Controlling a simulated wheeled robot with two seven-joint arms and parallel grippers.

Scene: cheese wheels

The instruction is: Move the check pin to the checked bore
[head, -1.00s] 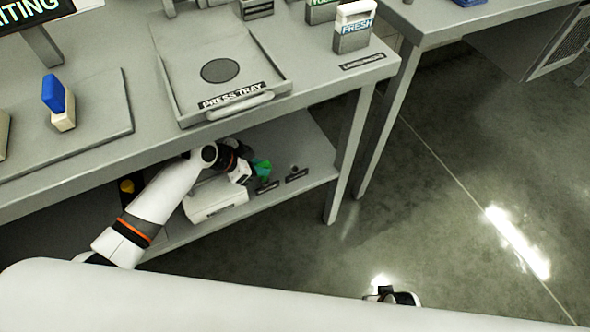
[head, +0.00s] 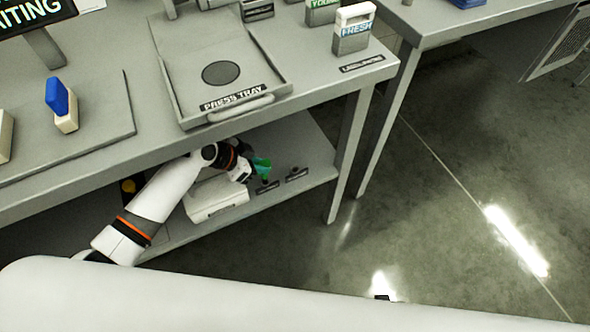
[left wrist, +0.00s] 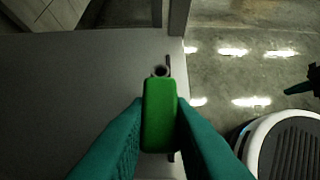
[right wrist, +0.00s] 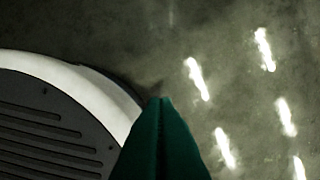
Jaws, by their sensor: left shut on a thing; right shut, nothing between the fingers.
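My left gripper (head: 257,168) reaches under the bench top, over the lower shelf, and is shut on a green check pin (left wrist: 159,115). The pin's block-like green top lies between the two teal fingers, and its lower end is hidden. In the left wrist view a small round ring with a dark centre, apparently a bore (left wrist: 161,71), shows just beyond the pin. In the head view a small dark round fitting (head: 293,169) is by the right label; I cannot read which bore is the checked one. My right gripper (right wrist: 161,105) is shut and empty above the floor.
Two dark labels, left (head: 268,187) and right (head: 297,174), lie on the lower shelf (head: 310,150). A white box (head: 217,199) stands left of them. The bench top with the press tray (head: 190,104) overhangs the arm. A bench leg (head: 350,160) stands at the right.

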